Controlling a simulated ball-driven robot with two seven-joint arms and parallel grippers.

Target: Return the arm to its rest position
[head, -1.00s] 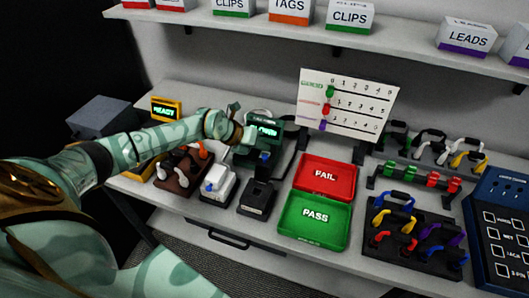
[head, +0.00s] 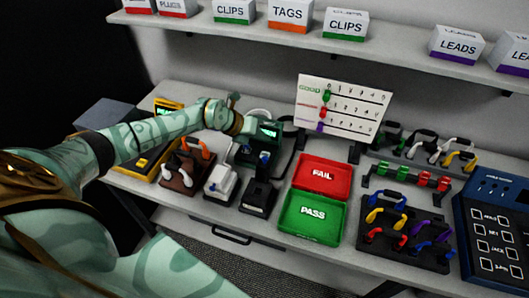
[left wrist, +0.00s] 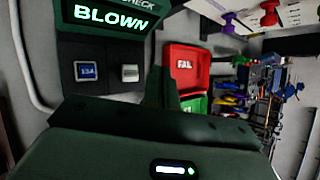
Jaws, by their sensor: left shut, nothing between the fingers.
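My left arm (head: 150,137) reaches in from the left over the bench. Its gripper end (head: 238,122) is above the bench in front of the green tester (head: 268,130), partly hiding it. In the left wrist view the gripper fingers (left wrist: 165,88) are shut with nothing between them. The tester's screen (left wrist: 112,16) there reads BLOWN, above a blue 13A display (left wrist: 88,71) and a pale block (left wrist: 130,73). My right gripper is not in view.
A red FAIL tray (head: 342,186) and green PASS tray (head: 292,231) lie right of the arm. A white score board (head: 352,92) stands behind. Coloured cables fill a dark rack (head: 436,262) at right. A yellow device (head: 139,168) sits beside the forearm. A shelf (head: 200,23) overhangs the back.

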